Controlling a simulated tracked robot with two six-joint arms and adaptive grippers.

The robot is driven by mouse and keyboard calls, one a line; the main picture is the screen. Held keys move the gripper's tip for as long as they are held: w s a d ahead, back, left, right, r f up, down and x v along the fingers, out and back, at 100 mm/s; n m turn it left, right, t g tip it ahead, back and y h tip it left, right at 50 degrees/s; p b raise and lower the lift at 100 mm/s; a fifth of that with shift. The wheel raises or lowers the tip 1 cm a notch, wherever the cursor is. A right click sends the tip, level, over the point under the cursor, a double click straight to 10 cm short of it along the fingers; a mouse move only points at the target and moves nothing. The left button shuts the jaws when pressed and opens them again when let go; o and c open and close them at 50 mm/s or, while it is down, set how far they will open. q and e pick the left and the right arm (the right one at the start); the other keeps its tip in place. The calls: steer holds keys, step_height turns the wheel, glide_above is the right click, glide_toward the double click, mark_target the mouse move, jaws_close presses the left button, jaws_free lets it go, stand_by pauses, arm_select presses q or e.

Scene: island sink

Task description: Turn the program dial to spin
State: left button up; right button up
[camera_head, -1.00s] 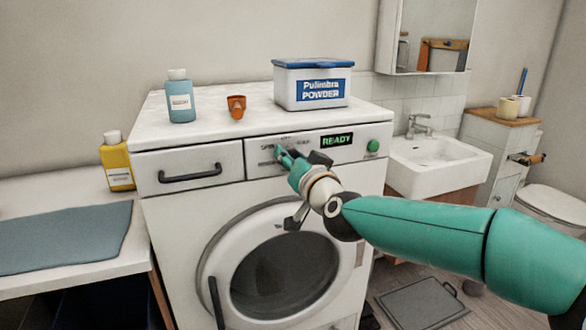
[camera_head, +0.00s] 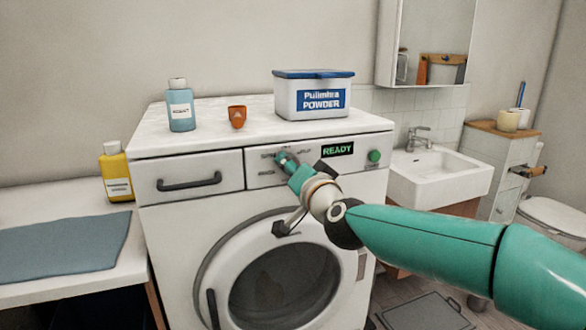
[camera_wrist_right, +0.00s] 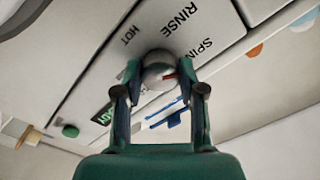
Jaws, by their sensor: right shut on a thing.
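The washing machine (camera_head: 190,235) stands in the middle of the head view, with its control panel (camera_head: 262,178) above the round door. My right gripper (camera_head: 288,162) is at the panel and hides most of the program dial there. In the right wrist view the round grey dial (camera_wrist_right: 158,65) sits between the two fingertips of my right gripper (camera_wrist_right: 160,74), which is shut on it. A short red mark shows on the dial's right side. The labels HOT, RINSE and SPIN surround it; the exact setting is unclear. My left gripper is not in view.
A green-lit READY display (camera_head: 338,149) and a green button (camera_head: 375,156) are right of the dial. A blue bottle (camera_head: 181,112), an orange cup (camera_head: 237,116) and a powder box (camera_head: 313,100) stand on top. A sink (camera_head: 436,172) is to the right.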

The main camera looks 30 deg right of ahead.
steer(key=o, duration=1.1)
steer(key=shift+o, duration=0.2)
steer(key=v, duration=1.2)
steer(key=shift+d+f, duration=0.2)
